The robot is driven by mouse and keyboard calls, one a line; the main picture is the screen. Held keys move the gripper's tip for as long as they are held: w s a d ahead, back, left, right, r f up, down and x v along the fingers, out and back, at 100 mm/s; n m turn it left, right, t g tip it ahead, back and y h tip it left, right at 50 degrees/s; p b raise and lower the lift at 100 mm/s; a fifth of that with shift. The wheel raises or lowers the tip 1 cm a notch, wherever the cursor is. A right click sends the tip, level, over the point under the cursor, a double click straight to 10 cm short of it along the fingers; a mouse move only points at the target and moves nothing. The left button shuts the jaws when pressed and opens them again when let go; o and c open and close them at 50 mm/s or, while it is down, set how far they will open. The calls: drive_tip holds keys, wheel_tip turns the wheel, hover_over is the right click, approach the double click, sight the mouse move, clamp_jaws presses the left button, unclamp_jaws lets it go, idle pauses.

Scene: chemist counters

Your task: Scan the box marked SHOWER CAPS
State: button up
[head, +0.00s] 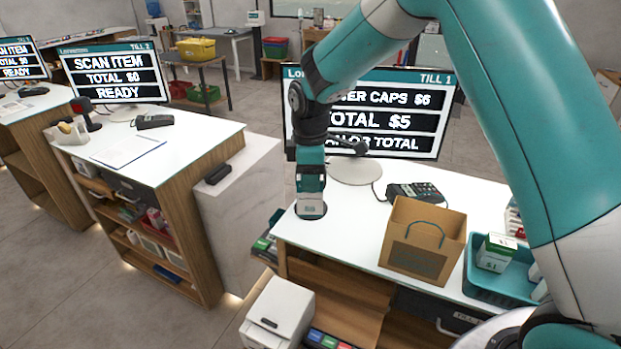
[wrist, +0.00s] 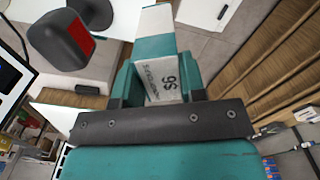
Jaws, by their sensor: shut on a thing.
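The box sticks out beyond the fingers. In the head view my gripper (head: 311,190) is by the left end of the Till 1 counter, and I cannot make out the box clearly there. A dark scanner with a red window (wrist: 78,40) is left of the box in the wrist view, apart from it.
A brown paper bag (head: 424,243) stands on the counter (head: 345,228), beside a card reader (head: 414,192). A teal basket (head: 483,290) holds small boxes, one marked $1 (head: 496,253). A white printer (head: 278,313) is at the front. Till 2 (head: 115,75) reads READY.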

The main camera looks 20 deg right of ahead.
drive_tip(key=r+p, duration=0.2)
drive_tip(key=r, duration=0.1)
drive_tip(key=s+r+p, duration=0.1)
drive_tip(key=r+p, duration=0.1)
drive_tip(key=r, duration=0.1)
drive_tip(key=r+p, duration=0.2)
drive_tip(key=r, duration=0.1)
drive_tip(key=shift+s+a+r, duration=0.2)
drive_tip(key=shift+a+r, duration=0.05)
drive_tip(key=shift+r, duration=0.15)
drive_tip(key=s+d+m, duration=0.1)
drive_tip(key=s+d, duration=0.3)
drive_tip(key=d, duration=0.4)
drive_tip(key=s+d+m, duration=0.2)
drive_tip(key=s+d, duration=0.1)
drive_tip(key=d, duration=0.5)
drive_tip(key=s+d+m+b, duration=0.1)
drive_tip(key=s+d, duration=0.3)
drive_tip(key=d, duration=0.4)
drive_tip(key=shift+s+m, duration=0.35)
drive_tip(key=shift+m, duration=0.15)
drive_tip(key=shift+f, duration=0.1)
